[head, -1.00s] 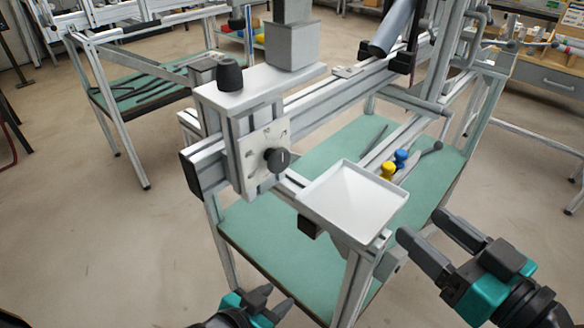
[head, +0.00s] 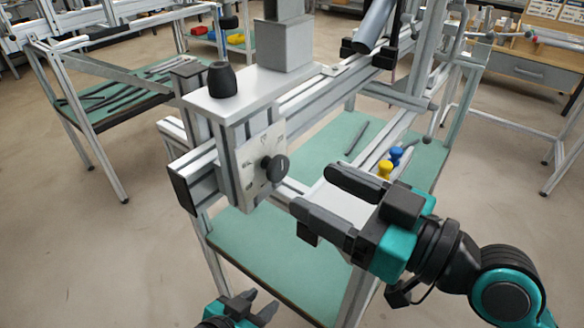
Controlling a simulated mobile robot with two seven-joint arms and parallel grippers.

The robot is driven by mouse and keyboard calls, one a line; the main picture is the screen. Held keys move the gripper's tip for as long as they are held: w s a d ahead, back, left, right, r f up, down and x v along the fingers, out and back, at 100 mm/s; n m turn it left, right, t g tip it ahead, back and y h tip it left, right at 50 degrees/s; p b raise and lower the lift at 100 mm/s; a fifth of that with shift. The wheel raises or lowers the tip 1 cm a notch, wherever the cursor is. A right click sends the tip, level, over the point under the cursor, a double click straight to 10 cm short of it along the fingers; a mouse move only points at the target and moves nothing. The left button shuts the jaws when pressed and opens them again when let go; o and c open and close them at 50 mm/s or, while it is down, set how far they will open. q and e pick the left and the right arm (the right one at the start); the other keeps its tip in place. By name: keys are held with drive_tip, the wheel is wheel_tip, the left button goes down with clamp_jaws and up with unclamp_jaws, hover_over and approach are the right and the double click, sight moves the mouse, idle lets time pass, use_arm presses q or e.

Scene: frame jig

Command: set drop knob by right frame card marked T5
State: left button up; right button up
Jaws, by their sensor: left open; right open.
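A round black knob (head: 274,168) sits on the front of a pale dial plate (head: 249,165) with small marks around it. The marks are too small to read. A taller black knob (head: 222,79) stands on top of the same housing. My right gripper (head: 313,190) is open and empty, its fingers pointing left towards the dial knob, a short way to its right and apart from it. My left gripper (head: 263,302) is open and empty, low at the bottom edge. I cannot make out any card marked T5.
A white tray (head: 342,203) is partly hidden behind my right gripper. Yellow (head: 385,168) and blue (head: 396,153) knobbed pieces lie beyond it. A metal rail (head: 320,92) runs back from the housing. A green shelf (head: 250,250) lies below. Another bench stands at left.

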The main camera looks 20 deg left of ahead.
sight(282, 172)
drive_tip(key=x, duration=0.5)
drive_tip(key=shift+w+a, duration=0.1)
drive_tip(key=shift+a, duration=0.2)
use_arm(q)
drive_tip(key=shift+a+r, duration=0.1)
drive_tip(key=shift+a, duration=0.25)
use_arm(e)
drive_tip(key=shift+c, duration=0.5)
drive_tip(key=c, duration=0.9)
use_arm(q)
drive_tip(key=shift+d+r, duration=0.15)
use_arm(e)
drive_tip(key=shift+c, duration=0.3)
use_arm(q)
drive_tip(key=shift+w+r+p, duration=0.1)
drive_tip(key=shift+p, duration=0.2)
